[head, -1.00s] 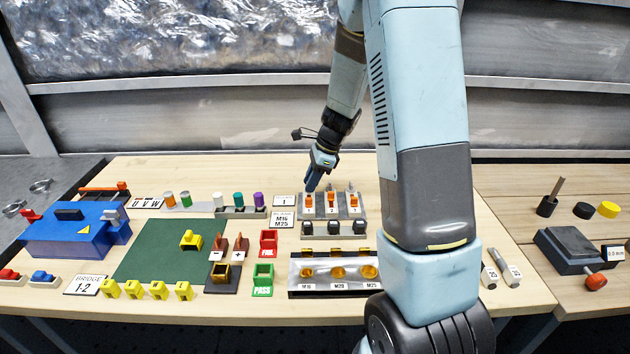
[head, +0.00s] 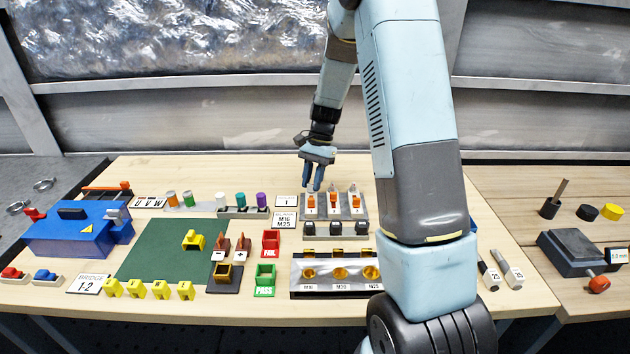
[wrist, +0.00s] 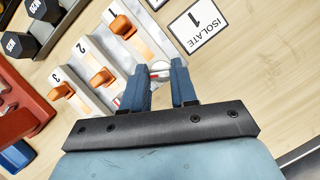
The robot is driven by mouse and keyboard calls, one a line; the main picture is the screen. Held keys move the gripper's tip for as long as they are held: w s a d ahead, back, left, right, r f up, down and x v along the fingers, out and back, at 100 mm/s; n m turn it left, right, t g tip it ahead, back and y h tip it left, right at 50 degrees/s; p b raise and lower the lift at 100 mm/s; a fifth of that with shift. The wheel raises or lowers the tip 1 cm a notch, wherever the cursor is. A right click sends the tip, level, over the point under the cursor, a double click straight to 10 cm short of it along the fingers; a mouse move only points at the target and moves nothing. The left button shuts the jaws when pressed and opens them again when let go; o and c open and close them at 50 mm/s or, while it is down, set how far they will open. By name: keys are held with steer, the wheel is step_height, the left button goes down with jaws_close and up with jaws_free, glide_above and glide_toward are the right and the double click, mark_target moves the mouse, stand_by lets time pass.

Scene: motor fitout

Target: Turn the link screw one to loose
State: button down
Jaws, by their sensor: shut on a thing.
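My gripper (head: 313,184) points down at the back end of the left lane of a grey three-lane block (head: 351,213). In the wrist view, its blue fingers (wrist: 167,85) are shut on link screw one (wrist: 159,69), a small pale grey head at the end of the lane marked 1. The fingers hide most of the screw, so I cannot tell how loose it is. Each lane carries an orange link piece; the one in lane 1 (wrist: 123,27) is beside the fingers. The other two screws stand to the right in the head view, partly hidden in the wrist view.
An ISOLATE 1 card (wrist: 198,26) lies close to the fingers. Black weight-like pieces (head: 335,230) stand before the block. A grey tray with gold rings (head: 340,291) is nearer. A green mat (head: 165,262) and blue box (head: 70,240) are left.

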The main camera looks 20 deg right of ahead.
steer(key=n+h, duration=0.1)
steer(key=n, duration=0.2)
steer(key=n+g+h, duration=0.1)
steer(key=n, duration=0.1)
steer(key=shift+s+a+n, duration=0.1)
steer(key=shift+a+n, duration=0.05)
steer(key=shift+n, duration=0.25)
stand_by(0.4)
steer(key=c, duration=0.9)
jaws_free()
steer(key=shift+r, duration=0.1)
steer(key=shift+w+r, duration=0.3)
steer(key=shift+w, duration=0.05)
steer(key=shift+v, duration=6.4)
